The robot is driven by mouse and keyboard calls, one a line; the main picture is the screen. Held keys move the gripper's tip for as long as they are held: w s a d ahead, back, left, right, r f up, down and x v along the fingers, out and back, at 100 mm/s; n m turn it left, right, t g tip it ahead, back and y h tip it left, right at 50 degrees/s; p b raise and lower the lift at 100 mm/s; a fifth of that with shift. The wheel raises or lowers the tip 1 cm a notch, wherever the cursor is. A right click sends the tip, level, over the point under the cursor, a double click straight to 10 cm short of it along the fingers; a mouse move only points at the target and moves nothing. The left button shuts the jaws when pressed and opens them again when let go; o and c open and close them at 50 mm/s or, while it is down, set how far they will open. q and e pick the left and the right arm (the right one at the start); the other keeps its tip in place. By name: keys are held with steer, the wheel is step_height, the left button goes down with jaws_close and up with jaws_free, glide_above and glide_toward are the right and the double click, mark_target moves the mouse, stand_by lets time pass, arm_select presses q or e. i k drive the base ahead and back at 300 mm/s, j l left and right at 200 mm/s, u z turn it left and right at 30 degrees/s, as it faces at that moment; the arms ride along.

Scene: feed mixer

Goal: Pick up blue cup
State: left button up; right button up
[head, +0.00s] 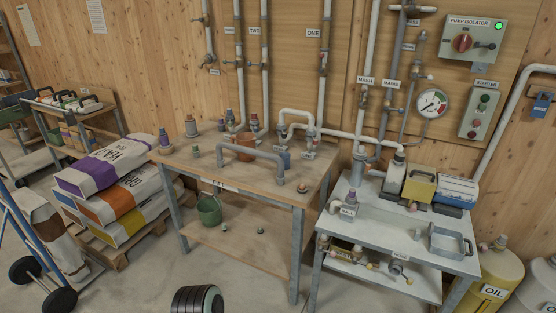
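A small blue cup-like piece (284,160) stands on the wooden workbench (215,172), toward its back right. It is small here, and I cannot tell for sure that it is the blue cup. A grey pipe arch (297,113) rises close behind it. A larger grey bent pipe (255,153) stands in front and to the left. A reddish-brown cup-like container (245,148) is to its left. Neither of my grippers is in view.
A green bucket (209,210) hangs below. Feed sacks (103,164) are at left. A metal table (400,232) is at right. A dark ribbed round thing (197,300) shows at the bottom edge.

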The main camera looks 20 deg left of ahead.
mark_target(286, 155)
steer(key=i+j, duration=0.15)
steer(key=j, duration=0.25)
steer(key=i+j+u, duration=0.1)
steer(key=j, duration=0.35)
steer(key=i+j+u, duration=0.1)
steer(key=i+j, duration=0.15)
steer(key=j, duration=0.15)
steer(key=i+j, duration=0.2)
steer(key=j, duration=0.2)
steer(key=i+j+u, duration=0.1)
steer(key=j, duration=0.3)
steer(key=i, duration=0.1)
